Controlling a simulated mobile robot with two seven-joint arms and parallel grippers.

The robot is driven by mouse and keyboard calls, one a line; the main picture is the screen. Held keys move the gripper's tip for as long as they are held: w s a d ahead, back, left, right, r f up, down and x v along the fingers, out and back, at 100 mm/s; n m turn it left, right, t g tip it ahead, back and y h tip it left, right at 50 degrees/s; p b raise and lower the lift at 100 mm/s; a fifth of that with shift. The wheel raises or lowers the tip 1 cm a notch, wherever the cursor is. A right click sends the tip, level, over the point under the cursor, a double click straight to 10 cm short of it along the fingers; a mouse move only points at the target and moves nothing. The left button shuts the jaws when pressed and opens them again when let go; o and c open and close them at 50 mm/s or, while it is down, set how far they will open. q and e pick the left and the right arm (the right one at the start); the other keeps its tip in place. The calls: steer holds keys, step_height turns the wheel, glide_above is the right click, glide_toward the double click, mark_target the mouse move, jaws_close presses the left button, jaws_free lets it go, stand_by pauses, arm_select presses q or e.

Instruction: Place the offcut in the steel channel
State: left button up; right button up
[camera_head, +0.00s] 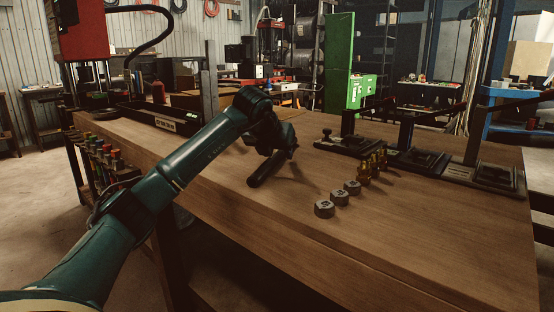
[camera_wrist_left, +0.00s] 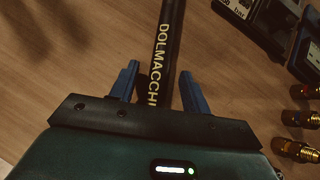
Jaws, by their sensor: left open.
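The offcut is a black length of hose (camera_head: 266,168) lying on the wooden bench near its middle. It also shows in the left wrist view as a black hose (camera_wrist_left: 170,40) with pale lettering. My left gripper (camera_head: 285,147) is low over the hose's far end. In the wrist view its two blue fingers (camera_wrist_left: 160,85) stand apart, one on each side of the hose, with gaps showing. An upright grey steel piece (camera_head: 209,92) stands at the bench's back left; I cannot tell if it is the steel channel. My right gripper is not in view.
A dark labelled tray (camera_head: 180,124) lies at the back left. Several grey ferrules (camera_head: 325,209) and brass fittings (camera_head: 365,172) stand right of the hose. Black stands (camera_head: 410,160) line the right back. The front bench top (camera_head: 400,245) is clear.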

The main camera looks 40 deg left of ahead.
arm_select(q)
steer(key=shift+w+f, duration=0.1)
jaws_close()
stand_by(0.5)
